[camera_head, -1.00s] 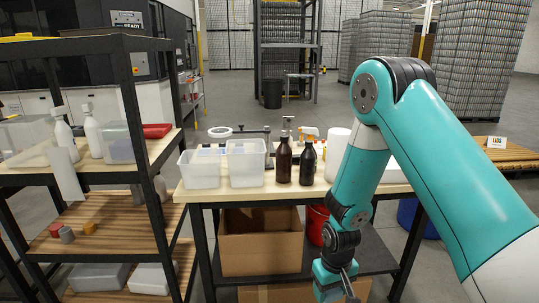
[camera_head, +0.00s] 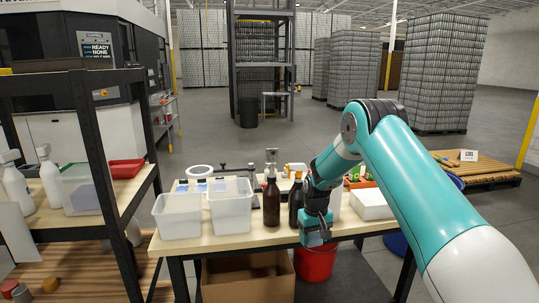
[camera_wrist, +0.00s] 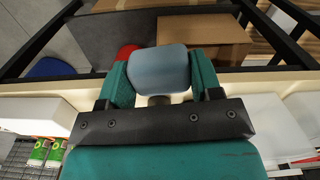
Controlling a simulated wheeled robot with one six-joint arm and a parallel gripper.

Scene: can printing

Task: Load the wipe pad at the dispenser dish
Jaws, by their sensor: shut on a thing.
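My gripper (camera_head: 316,232) is at the front edge of the work table, in front of and right of a dark bottle (camera_head: 296,204). In the wrist view my gripper (camera_wrist: 160,85) is shut on a grey-blue rounded block (camera_wrist: 158,66), which looks like the wipe pad. The block is not clear in the head view. A brown bottle (camera_head: 272,203) stands left of the dark one. A metal-topped pump (camera_head: 271,157) shows behind the bottles and may be the dispenser. Its dish cannot be made out.
Two clear bins (camera_head: 231,210) stand on the table's left part. A white box (camera_head: 371,204) lies on the right. A red bucket (camera_head: 314,264) and a cardboard box (camera_head: 248,276) are below. A black-framed shelf (camera_head: 92,150) stands on the left.

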